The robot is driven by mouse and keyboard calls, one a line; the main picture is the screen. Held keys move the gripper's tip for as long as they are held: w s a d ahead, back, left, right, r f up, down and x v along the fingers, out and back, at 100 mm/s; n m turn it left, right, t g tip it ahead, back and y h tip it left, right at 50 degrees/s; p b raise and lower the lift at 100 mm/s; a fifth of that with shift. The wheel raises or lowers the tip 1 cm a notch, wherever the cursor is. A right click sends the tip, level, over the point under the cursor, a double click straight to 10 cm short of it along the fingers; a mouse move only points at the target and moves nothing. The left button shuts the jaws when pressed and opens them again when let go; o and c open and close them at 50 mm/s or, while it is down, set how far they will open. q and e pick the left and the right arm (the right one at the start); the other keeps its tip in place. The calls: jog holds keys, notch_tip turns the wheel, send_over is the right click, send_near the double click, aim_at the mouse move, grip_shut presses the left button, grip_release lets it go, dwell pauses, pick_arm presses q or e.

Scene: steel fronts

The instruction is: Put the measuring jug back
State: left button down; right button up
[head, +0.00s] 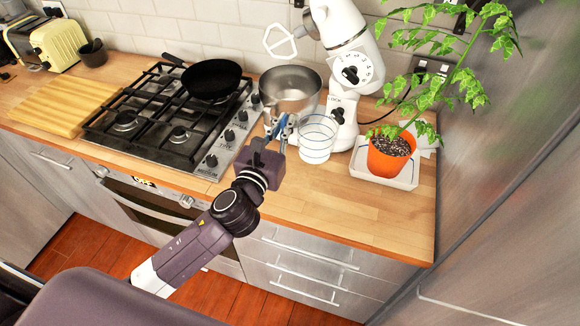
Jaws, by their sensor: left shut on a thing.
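The measuring jug (318,139) is clear with thin dark rings. It is upright at the wooden worktop, in front of the stand mixer and to the right of the hob. My left gripper (281,129) reaches in from the left and is shut on the jug at its left side. The fingers and arm hide part of that side. I cannot tell whether the jug's base touches the worktop. My right gripper is not in view.
The white stand mixer (344,70) and its steel bowl (290,90) are close behind the jug. A gas hob (160,135) with a black pan (211,79) is left. A potted plant (390,155) on a white tray (372,177) is right. The front right worktop (330,205) is clear.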

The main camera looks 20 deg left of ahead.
pick_arm(q)
notch_tip(320, 180, down, 13)
jog(key=b, duration=0.4)
jog(key=shift+f+b, duration=0.1)
jog(key=shift+b, duration=0.25)
jog(key=shift+f, duration=0.2)
jog(key=shift+f, duration=0.1)
jog(key=c, duration=2.5)
grip_release()
jog(key=shift+f, duration=0.1)
jog(key=shift+c, duration=0.2)
jog(key=o, duration=0.4)
